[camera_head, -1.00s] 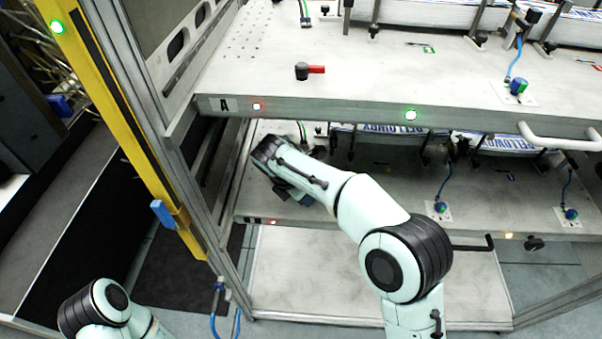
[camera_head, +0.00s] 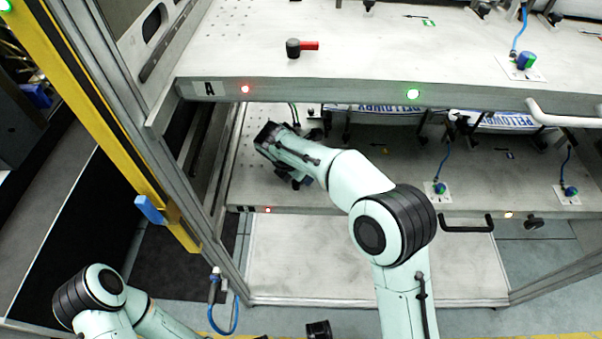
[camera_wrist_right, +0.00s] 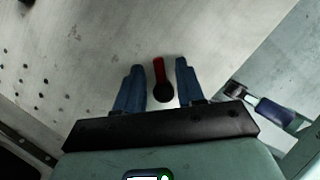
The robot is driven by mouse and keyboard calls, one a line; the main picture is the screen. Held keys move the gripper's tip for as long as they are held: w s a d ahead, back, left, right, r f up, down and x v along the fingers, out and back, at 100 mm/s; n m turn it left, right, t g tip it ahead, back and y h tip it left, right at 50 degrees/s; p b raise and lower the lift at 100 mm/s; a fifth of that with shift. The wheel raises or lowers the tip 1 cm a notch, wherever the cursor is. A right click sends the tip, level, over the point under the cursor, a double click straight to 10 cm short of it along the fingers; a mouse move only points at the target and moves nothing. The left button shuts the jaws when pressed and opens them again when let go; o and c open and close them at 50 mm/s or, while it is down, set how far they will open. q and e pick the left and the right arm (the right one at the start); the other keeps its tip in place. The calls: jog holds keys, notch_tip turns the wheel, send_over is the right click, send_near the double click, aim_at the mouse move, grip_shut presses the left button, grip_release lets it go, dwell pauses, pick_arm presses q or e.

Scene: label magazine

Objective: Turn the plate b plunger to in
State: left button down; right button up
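In the right wrist view a plunger with a red handle (camera_wrist_right: 159,70) and a round black knob (camera_wrist_right: 163,92) stands on a pale plate. My right gripper (camera_wrist_right: 159,65) is open, one blue finger on each side of the plunger, with gaps showing. I cannot tell how far above the plate the fingertips are. In the head view my right arm reaches over the lower plate (camera_head: 390,185); its wrist hides the plunger there. A similar plunger (camera_head: 302,47) stands on the upper plate marked A, its red handle pointing right. My left gripper is not in view.
The upper plate (camera_head: 380,70) overhangs the lower one and carries a red and a green light on its front edge. Blue-green fittings (camera_head: 440,189) with hoses and a black handle (camera_head: 467,228) lie right of my arm. A yellow post (camera_head: 100,120) stands left.

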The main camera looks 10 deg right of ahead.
grip_shut()
jog(key=shift+r+m+p, duration=0.15)
jog(key=shift+m+p, duration=0.45)
jog(key=shift+p, duration=0.45)
jog(key=m+g+p, duration=0.1)
jog(key=m+p, duration=0.3)
jog(key=p, duration=0.1)
jog(key=s+m+g+p, duration=0.1)
jog(key=m+p, duration=0.1)
jog(key=shift+d+r+g+h, duration=0.1)
jog(key=shift+d+g+h, duration=0.05)
jog(key=shift+g+h, duration=0.2)
jog(key=shift+s+m+g+p, duration=0.1)
jog(key=shift+m+g+p, duration=0.25)
jog(key=shift+m+p, duration=0.85)
